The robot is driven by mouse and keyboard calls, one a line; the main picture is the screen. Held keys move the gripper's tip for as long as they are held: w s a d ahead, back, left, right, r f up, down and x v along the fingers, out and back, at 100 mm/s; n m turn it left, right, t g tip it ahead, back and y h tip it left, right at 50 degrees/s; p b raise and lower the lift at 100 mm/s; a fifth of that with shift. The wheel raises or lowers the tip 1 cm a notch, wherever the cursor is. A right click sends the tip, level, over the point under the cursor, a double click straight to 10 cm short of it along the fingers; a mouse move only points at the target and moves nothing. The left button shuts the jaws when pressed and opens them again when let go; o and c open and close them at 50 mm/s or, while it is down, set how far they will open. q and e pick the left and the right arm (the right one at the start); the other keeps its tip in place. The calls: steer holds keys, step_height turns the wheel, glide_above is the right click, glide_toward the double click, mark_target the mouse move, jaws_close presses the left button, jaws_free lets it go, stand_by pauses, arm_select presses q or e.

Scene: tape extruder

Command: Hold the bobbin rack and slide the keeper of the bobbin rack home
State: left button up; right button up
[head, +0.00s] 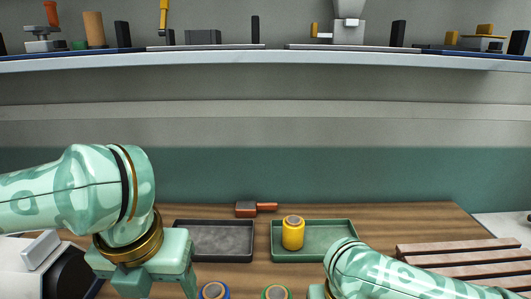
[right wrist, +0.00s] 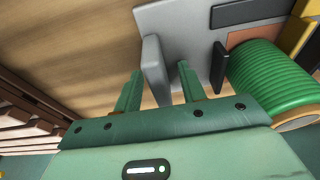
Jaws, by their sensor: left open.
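The bobbin rack shows in the right wrist view as a grey plate (right wrist: 187,28) with an upright grey tab (right wrist: 154,68). A green bobbin (right wrist: 268,78) lies at its right, beside a small dark upright piece (right wrist: 219,65). A dark bar (right wrist: 245,11) and a yellow part (right wrist: 303,30) are at the top right; I cannot tell which piece is the keeper. My right gripper (right wrist: 158,82) is open, its fingers on either side of the tab, with a gap showing. My left gripper (head: 150,285) is open at lower left in the head view, its fingertips cut off.
A dark tray (head: 182,253) is empty. A green tray (head: 335,252) holds a yellow bobbin (head: 293,234). Blue (head: 214,291) and green-rimmed (head: 276,292) bobbin tops show at the bottom edge. An orange-brown tool (head: 247,209) lies behind the trays. Wooden slats (head: 460,258) are at right.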

steer(key=v, duration=1.1)
steer(key=shift+r, duration=0.25)
arm_select(q)
steer(key=s+r+t+p, duration=0.1)
steer(key=s+r+p, duration=0.2)
steer(key=r+p, duration=0.8)
step_height(320, 180, up, 5)
steer(key=shift+f+p, duration=0.2)
steer(key=shift+p, duration=0.15)
arm_select(e)
steer(key=w+v, duration=0.2)
steer(key=v, duration=0.6)
steer(key=shift+s+r, duration=0.15)
steer(key=shift+r, duration=0.2)
arm_select(q)
steer(key=shift+f, duration=0.1)
arm_select(e)
steer(key=shift+f, duration=0.1)
